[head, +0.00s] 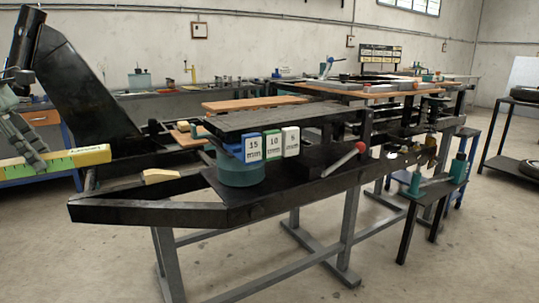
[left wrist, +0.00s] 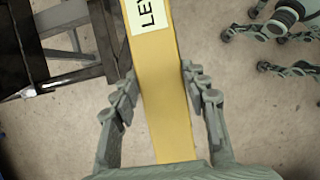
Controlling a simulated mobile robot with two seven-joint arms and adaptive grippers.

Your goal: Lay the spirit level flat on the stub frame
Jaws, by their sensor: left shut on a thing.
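The yellow spirit level (head: 85,157) is at the left edge of the head view, with green marks along its side. My left gripper (head: 28,148) is shut on it. In the left wrist view the level (left wrist: 160,100) runs lengthwise between the two fingers (left wrist: 160,97), and part of a white label with black letters shows. The level is held in the air to the left of the black stub frame (head: 150,213), whose near corner points left. The level's left end is cut off in the head view. My right gripper is not in view.
On the frame stand a round teal container (head: 240,172), blue, green and white numbered blocks (head: 272,145), a red-ended tool (head: 345,160) and a dark raised plate (head: 265,118). A tall black slanted part (head: 75,90) rises behind the level. Floor in front is clear.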

